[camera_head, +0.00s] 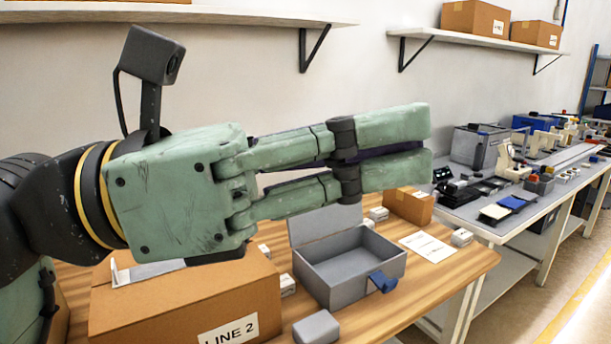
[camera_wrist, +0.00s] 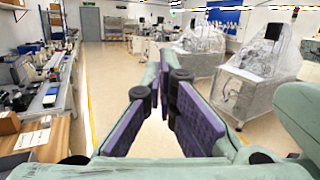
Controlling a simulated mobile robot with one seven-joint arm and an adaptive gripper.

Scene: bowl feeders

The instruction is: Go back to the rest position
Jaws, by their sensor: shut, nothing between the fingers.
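My gripper (camera_head: 424,147) is raised above the wooden table in the head view, with its green fingers pointing right. The fingers are shut, with nothing held between them. In the wrist view my gripper (camera_wrist: 165,72) shows purple inner pads, and its fingers point out over the open aisle. It touches nothing that I can see.
Below it on the wooden table (camera_head: 461,270) stand a "LINE 2" cardboard box (camera_head: 170,308), an open grey box (camera_head: 340,278) with a blue latch, and a small brown box (camera_head: 408,205). A workbench (camera_head: 500,222) with equipment stands right. Wrapped machines (camera_wrist: 250,85) line the aisle (camera_wrist: 112,80).

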